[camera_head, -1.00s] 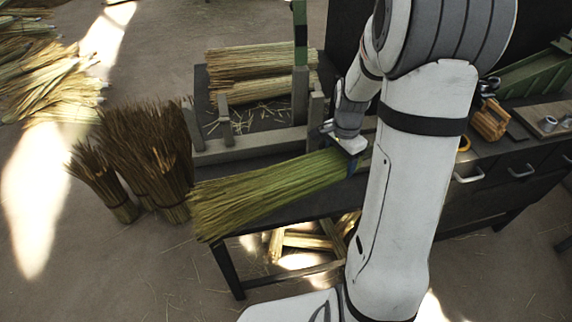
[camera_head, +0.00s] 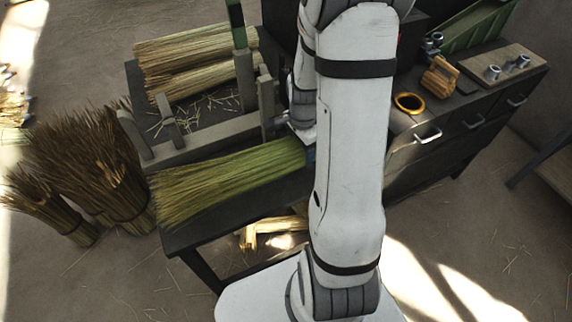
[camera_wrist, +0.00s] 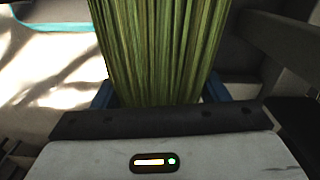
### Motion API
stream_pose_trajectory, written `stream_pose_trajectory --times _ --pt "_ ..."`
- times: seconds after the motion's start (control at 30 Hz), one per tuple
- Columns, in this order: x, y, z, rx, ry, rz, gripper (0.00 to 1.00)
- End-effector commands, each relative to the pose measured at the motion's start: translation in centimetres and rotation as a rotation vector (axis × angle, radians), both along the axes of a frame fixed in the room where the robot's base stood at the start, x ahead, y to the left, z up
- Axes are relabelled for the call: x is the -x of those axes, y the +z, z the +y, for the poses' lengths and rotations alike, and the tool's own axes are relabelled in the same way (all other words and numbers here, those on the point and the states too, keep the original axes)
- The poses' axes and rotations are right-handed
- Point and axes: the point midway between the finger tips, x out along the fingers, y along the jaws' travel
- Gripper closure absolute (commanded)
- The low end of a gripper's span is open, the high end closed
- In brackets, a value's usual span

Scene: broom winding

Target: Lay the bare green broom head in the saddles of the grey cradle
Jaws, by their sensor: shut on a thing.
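The green broom head (camera_head: 225,178) is a long bundle of straw in front of the grey cradle (camera_head: 205,138), roughly parallel to its long beam. Its wide brush end points left, near the bench's front left corner. My gripper (camera_head: 308,152) is shut on its narrow right end; that end is partly hidden by my gripper and arm. I cannot tell the gap below the bundle. In the wrist view the green straw (camera_wrist: 158,45) runs between the blue fingers (camera_wrist: 158,92). The cradle's uprights stand at its left and right, with no broom head in them.
Pale straw bundles (camera_head: 190,52) lie behind the cradle beside a green-topped post (camera_head: 238,30). Brown bundles (camera_head: 95,165) stand on the floor to the left.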

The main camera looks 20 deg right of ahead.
Motion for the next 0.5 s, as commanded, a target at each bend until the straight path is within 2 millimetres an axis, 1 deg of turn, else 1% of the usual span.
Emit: stream_pose_trajectory --times 0.03,0.17,0.3,0.4,0.5 --pt "0.0 -0.7 0.0 -0.001 0.000 0.002 0.66" --pt "0.0 -1.9 0.0 -0.001 0.000 0.002 0.66" --pt "0.0 -4.2 0.0 -0.001 0.000 0.003 0.66" --pt "0.0 -5.3 0.0 -0.001 0.000 0.001 0.66" --pt "0.0 -5.7 0.0 0.000 0.000 -0.001 0.66"
